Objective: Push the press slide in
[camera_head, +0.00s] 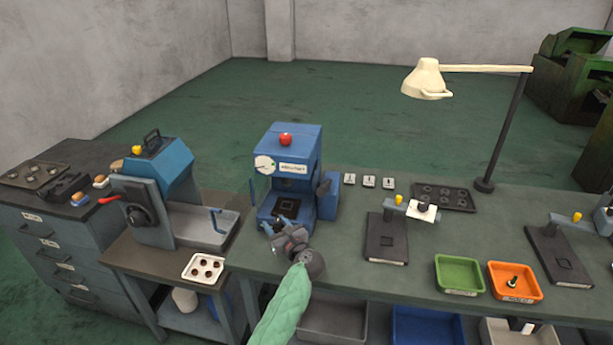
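The blue press (312,150) stands at the back of the workbench, with a red button on top and a round dial on its front. Its slide (287,207) shows low in the front opening as a small dark plate on a blue base. My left gripper (275,229) is just in front of the press's lower front, close to the slide. Its fingertips are small and partly merged with the blue base, so I cannot tell whether they touch it or how far apart they are. My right gripper is not in view.
A blue machine with a metal tray (199,225) stands left. Right of the press are small white-topped blocks (368,181), a dark stand (386,240), a green bin (459,273), an orange bin (514,281) and a lamp (428,80). The bench between the press and dark stand is mostly clear.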

